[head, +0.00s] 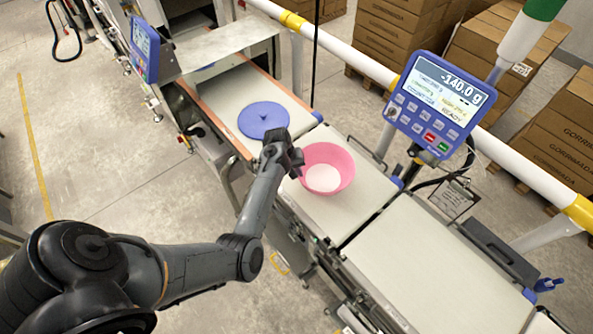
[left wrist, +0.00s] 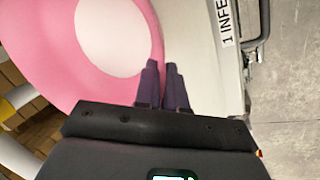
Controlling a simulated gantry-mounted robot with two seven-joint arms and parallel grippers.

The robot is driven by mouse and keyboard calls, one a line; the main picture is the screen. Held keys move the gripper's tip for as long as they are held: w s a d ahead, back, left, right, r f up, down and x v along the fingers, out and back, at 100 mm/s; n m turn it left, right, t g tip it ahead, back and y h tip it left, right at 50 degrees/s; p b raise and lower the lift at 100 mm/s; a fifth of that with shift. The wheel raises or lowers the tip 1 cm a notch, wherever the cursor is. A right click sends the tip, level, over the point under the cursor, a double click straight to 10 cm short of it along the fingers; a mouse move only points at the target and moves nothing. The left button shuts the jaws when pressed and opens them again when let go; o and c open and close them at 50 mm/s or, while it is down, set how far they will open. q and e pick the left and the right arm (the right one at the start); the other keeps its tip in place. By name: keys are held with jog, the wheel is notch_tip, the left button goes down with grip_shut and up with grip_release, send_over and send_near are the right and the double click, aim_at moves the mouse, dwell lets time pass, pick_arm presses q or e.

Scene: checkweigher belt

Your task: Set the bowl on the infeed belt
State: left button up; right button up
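The pink bowl (head: 327,169) with a white inside bottom is upright over the infeed belt (head: 358,205). I cannot tell if its base touches the belt. My left gripper (head: 290,163) is at the bowl's left rim. In the left wrist view the two fingers (left wrist: 163,72) of my left gripper are close together with the edge of the bowl (left wrist: 60,80) between them. A label starting "1 INFE" (left wrist: 226,22) shows on the belt's side there. My right gripper is in neither view.
A blue round lid-like disc (head: 263,120) lies on the neighbouring belt section. A bare belt section (head: 430,270) lies at the lower right. A blue display (head: 440,103) reading -140.0 g stands behind the belts. A white and yellow rail (head: 370,66) runs behind, with cardboard boxes (head: 400,25) beyond.

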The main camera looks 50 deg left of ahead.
pick_arm(q)
jog(key=o, duration=0.4)
jog(key=shift+c, duration=0.2)
jog(key=v, duration=1.2)
jog(key=shift+r, duration=0.2)
